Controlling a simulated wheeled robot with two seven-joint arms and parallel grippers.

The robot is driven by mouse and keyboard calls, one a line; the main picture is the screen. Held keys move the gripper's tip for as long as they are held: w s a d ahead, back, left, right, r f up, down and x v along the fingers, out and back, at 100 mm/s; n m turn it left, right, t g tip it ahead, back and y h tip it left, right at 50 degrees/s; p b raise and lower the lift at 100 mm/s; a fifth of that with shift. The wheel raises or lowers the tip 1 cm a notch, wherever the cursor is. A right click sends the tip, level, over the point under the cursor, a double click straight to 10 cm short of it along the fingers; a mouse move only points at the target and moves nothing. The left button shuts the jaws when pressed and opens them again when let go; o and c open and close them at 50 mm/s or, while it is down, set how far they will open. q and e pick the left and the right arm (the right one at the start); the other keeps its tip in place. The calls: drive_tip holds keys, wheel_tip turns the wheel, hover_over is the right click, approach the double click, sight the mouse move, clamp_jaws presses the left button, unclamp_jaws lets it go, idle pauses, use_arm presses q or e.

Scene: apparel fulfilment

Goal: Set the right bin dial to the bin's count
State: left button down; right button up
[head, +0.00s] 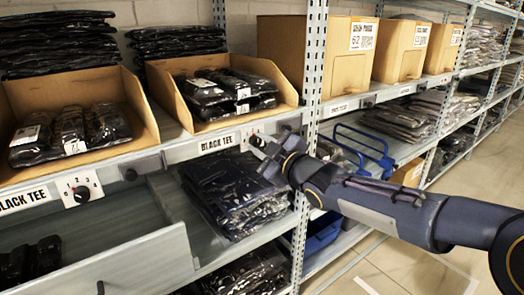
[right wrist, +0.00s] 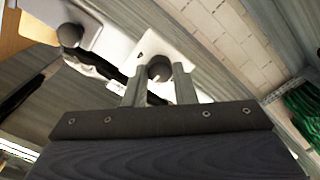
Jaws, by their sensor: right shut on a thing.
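The right bin (head: 222,121) is an open cardboard bin on the shelf holding black bagged tees (head: 228,92); they overlap, so I cannot tell their exact count. Its dial (head: 256,130) is a white plate with a dark knob, right of the BLACK TEE label, mostly hidden by my gripper in the head view. My right gripper (head: 263,146) reaches in from the right and is shut on the knob. In the right wrist view the round dark knob (right wrist: 159,68) sits between the two fingers. The dial's setting cannot be read. My left gripper is not in view.
The left bin (head: 135,146) has its own dial (head: 80,190) on the shelf edge. A shelf post (head: 310,90) stands just right of my gripper. Bagged black garments (head: 232,195) lie below, and a blue wire rack (head: 365,150) is to the right.

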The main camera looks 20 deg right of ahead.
idle(0.4)
drive_tip(key=o, duration=1)
drive_tip(key=p+v, duration=0.1)
drive_tip(key=v, duration=0.6)
drive_tip(key=shift+s+d, duration=0.15)
drive_tip(key=shift+s, duration=0.2)
